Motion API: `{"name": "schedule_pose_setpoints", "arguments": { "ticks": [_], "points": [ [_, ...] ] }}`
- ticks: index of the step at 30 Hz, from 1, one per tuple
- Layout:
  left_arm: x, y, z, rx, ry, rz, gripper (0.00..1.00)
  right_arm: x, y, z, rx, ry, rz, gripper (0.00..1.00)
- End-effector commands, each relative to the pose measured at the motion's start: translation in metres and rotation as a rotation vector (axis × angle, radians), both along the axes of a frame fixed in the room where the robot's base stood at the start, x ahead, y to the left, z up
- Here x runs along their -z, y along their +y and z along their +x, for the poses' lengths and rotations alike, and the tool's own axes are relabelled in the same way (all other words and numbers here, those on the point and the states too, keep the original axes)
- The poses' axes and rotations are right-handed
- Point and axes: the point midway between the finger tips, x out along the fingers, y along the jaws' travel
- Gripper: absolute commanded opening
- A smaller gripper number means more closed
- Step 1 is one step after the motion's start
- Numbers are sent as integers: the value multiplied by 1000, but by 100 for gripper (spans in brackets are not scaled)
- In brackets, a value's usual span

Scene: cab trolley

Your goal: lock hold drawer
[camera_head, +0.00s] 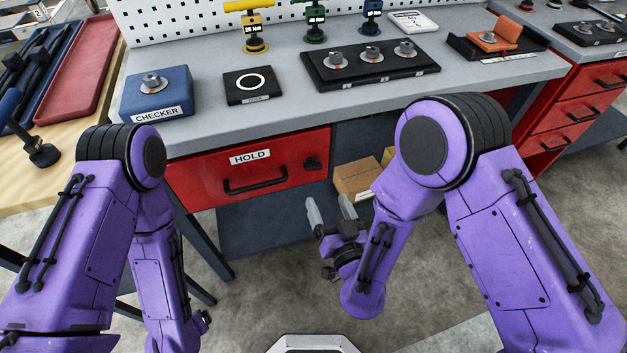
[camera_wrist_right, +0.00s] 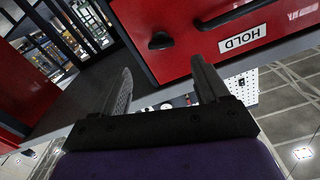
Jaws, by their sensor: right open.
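The red HOLD drawer (camera_head: 248,170) sits under the grey workbench top and looks closed. It has a black bar handle (camera_head: 255,181), a white HOLD label and a dark lock knob (camera_head: 312,163) at its right end. My right gripper (camera_head: 329,212) is open and empty, below and in front of the knob, apart from it. In the right wrist view the open fingers (camera_wrist_right: 163,85) point toward the drawer front (camera_wrist_right: 190,45), with the lock knob (camera_wrist_right: 160,41) just beyond them. My left arm hangs at the left; its fingers cannot be made out in the head view.
On the workbench (camera_head: 210,130) stand a blue CHECKER block (camera_head: 157,92), a black pad with a white ring (camera_head: 252,85) and a black tray with several knobs (camera_head: 340,82). A cardboard box (camera_head: 356,180) sits on the lower shelf. Red drawers (camera_head: 570,115) stand at right.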

Motion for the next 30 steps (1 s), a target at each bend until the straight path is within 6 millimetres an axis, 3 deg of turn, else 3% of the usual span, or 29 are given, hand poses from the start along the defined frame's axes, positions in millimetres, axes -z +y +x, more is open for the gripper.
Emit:
{"name": "schedule_pose_setpoints", "arguments": {
  "ticks": [15,26,30],
  "points": [
    [-15,0,1,0,-1,0,88,-5,33,91,-2,-13,7,74],
    [-15,0,1,0,-1,0,88,-4,36,99,-4,-11,6,74],
    [-15,0,1,0,-1,0,88,-4,36,99,-4,-11,6,29]
  ]
}}
